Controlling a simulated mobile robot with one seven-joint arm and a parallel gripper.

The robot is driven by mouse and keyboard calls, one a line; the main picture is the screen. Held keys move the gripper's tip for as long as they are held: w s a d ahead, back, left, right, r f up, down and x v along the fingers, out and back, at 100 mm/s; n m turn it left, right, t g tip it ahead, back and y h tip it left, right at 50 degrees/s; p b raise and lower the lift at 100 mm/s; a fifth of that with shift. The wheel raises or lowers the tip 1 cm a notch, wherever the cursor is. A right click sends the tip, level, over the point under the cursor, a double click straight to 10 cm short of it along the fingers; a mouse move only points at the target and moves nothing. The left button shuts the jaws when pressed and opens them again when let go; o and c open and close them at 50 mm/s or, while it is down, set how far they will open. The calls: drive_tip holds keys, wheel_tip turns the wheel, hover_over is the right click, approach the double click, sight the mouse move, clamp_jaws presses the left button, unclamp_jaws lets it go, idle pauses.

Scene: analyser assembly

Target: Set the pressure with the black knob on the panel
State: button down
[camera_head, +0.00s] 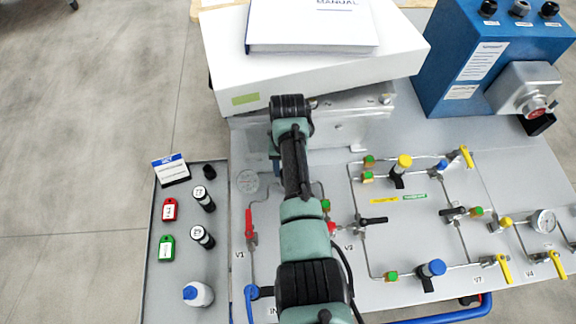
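The grey panel (420,287) carries thin metal tubing, valves and a round pressure gauge (543,221) at its right side. Several black parts show, and I cannot tell which one is the pressure knob. A black handle (373,221) sits at the panel's middle. A small black fitting (453,212) is on the tubing right of it. Black knobs (520,9) also top the blue box. The gauge reading is too small to make out. My arm crosses the panel left of the middle and hides part of it.
A white box (310,80) with a manual (312,25) stands at the back. The blue box (470,55) is at the back right. A grey tray (180,285) with tags, vials and a bottle (198,294) lies left. Yellow, blue and red valve handles stick up around the tubing.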

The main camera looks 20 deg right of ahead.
drive_tip(key=m, duration=0.4)
drive_tip(key=shift+w+r+m+p, duration=0.1)
drive_tip(key=shift+m+p, duration=0.2)
drive_tip(key=m, duration=0.4)
drive_tip(key=shift+m, duration=0.3)
drive_tip(key=m, duration=0.4)
drive_tip(key=shift+m, duration=0.3)
drive_tip(key=shift+d+m, duration=0.1)
drive_tip(key=shift+m, duration=1.7)
drive_tip(key=shift+c, duration=1.5)
unclamp_jaws()
